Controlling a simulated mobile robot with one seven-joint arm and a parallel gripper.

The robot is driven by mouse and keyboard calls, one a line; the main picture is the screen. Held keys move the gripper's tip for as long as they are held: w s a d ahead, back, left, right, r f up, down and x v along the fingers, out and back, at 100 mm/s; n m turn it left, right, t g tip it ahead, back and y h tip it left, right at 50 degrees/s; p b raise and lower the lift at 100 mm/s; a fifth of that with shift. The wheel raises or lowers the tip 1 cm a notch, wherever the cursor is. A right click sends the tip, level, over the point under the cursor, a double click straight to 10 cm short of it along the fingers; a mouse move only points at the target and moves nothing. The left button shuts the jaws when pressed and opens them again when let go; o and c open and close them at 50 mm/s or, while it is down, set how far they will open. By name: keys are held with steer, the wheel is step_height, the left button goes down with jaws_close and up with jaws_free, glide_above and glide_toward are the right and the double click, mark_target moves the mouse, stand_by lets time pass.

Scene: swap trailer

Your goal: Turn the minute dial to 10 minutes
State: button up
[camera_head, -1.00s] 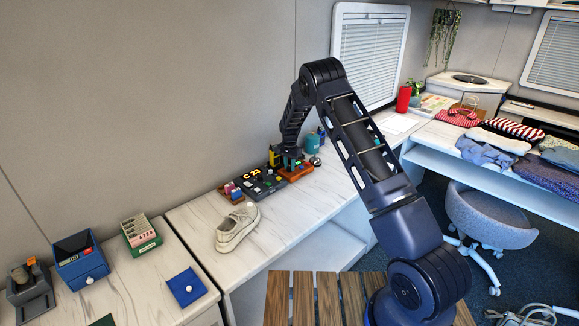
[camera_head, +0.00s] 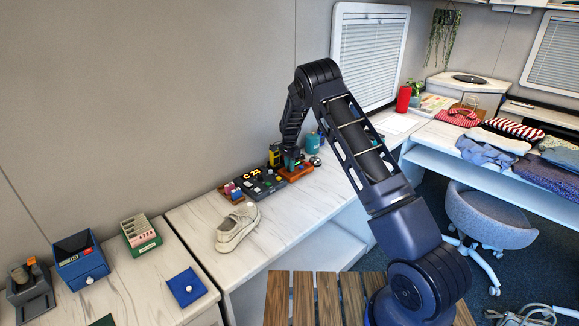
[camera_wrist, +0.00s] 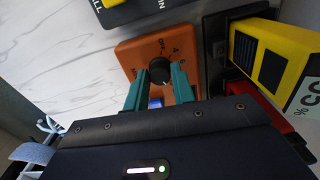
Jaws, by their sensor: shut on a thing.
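The minute dial is a black round knob (camera_wrist: 160,70) on an orange box (camera_wrist: 130,53), seen in the wrist view.
A black panel with coloured parts and an amber display (camera_head: 252,175) stands left of the orange box. A yellow device (camera_wrist: 280,55) is close on the right in the wrist view. A white shoe (camera_head: 237,228) lies nearer on the counter. A teal container (camera_head: 312,143) stands behind.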

steer(key=o, duration=1)
step_height(320, 180, up, 11)
steer(key=shift+f, duration=0.1)
